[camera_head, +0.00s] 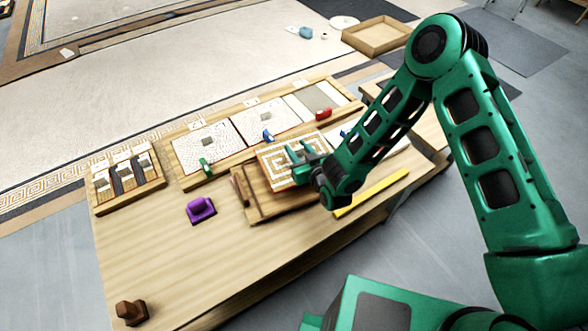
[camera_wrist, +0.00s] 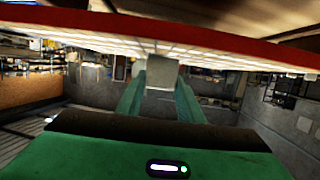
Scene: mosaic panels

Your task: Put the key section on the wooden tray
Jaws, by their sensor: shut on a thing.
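The key section (camera_head: 275,166) is a square panel with a tan and white Greek key pattern, in the middle of the bench in the head view. My gripper (camera_head: 302,150) is at its right part, shut on it. In the wrist view, my gripper (camera_wrist: 160,95) has both fingers on a grey block (camera_wrist: 160,73) at the panel. The panel's red edge (camera_wrist: 170,25) crosses the top of that view. The wooden tray (camera_head: 252,213) lies under and beside the panel, its left and front rims showing. I cannot tell whether the panel touches it; the panel covers most of its inside.
A framed row of panels (camera_head: 187,165) runs behind, with green, blue and red clamp-like pieces. A purple handled block (camera_head: 201,209) stands left of the tray, a yellow bar (camera_head: 372,193) right. A small rack (camera_head: 128,193) is far left. A brown block (camera_head: 131,312) sits front left; bench between is clear.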

